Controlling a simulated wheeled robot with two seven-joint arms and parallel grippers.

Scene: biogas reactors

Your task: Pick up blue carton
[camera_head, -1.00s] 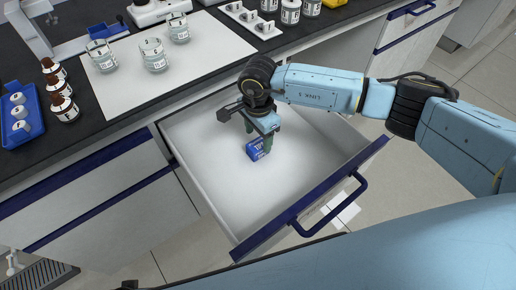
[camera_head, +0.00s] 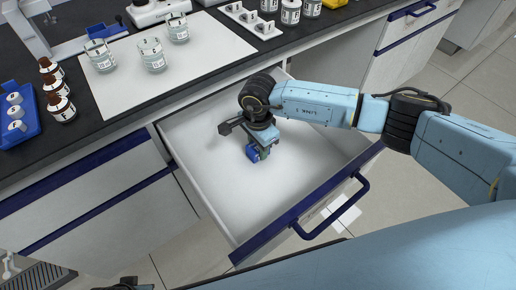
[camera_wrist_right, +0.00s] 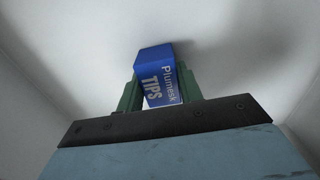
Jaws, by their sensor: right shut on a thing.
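The blue carton (camera_head: 252,153) is inside the open white drawer (camera_head: 215,195). My right gripper (camera_head: 257,154) reaches down into the drawer and is shut on the carton. I cannot tell whether the carton still touches the drawer floor. My left gripper is not clearly in view.
The drawer's blue front and handle (camera_head: 330,205) are at the near right. The rest of the drawer looks empty. On the dark bench behind stand several glass beakers (camera_head: 152,55), brown bottles (camera_head: 60,105) and a blue tray (camera_head: 18,117) at the left.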

